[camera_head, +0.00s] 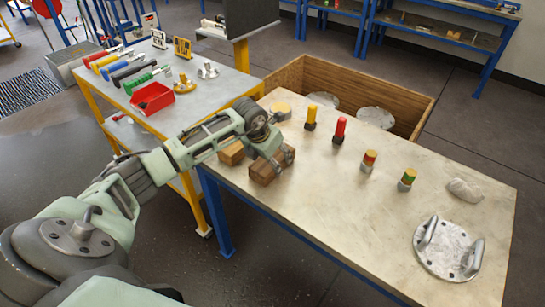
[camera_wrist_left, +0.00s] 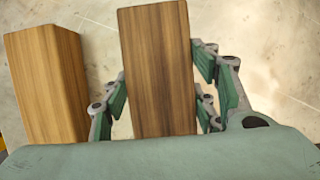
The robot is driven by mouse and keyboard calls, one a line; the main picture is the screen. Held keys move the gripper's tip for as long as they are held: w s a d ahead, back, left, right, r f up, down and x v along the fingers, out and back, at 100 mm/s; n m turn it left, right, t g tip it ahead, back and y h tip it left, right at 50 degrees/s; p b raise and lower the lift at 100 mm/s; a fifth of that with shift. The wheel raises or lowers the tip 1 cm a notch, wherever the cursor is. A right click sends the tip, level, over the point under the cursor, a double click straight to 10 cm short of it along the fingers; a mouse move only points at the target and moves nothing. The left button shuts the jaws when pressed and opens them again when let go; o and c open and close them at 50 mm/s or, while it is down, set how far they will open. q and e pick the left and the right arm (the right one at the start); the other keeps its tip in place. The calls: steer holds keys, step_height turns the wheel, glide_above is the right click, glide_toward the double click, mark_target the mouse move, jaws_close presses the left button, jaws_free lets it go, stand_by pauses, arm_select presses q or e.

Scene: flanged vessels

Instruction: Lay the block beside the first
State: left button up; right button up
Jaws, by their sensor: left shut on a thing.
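My left gripper (camera_head: 268,146) is shut on a brown wooden block (camera_head: 264,173) at the near left part of the table. The held block (camera_wrist_left: 157,70) fills the middle of the left wrist view, with green finger pads at both sides. A second wooden block (camera_head: 231,153) lies on the table just to its left, partly hidden by my arm. In the left wrist view that other block (camera_wrist_left: 45,90) sits left of the held one, with a narrow gap between. I cannot tell whether the held block touches the table. My right gripper is not in view.
The pale worktable (camera_head: 330,220) carries several coloured cylinders, a tan round piece (camera_head: 281,111) and a flanged plate with handles (camera_head: 446,250). A wooden crate (camera_head: 415,105) stands behind it. A tool table with a red bin (camera_head: 152,98) is at left. The table's near middle is clear.

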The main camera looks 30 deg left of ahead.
arm_select(q)
steer(key=shift+f, duration=0.1)
steer(key=o, duration=1.2)
steer(key=shift+o, duration=1)
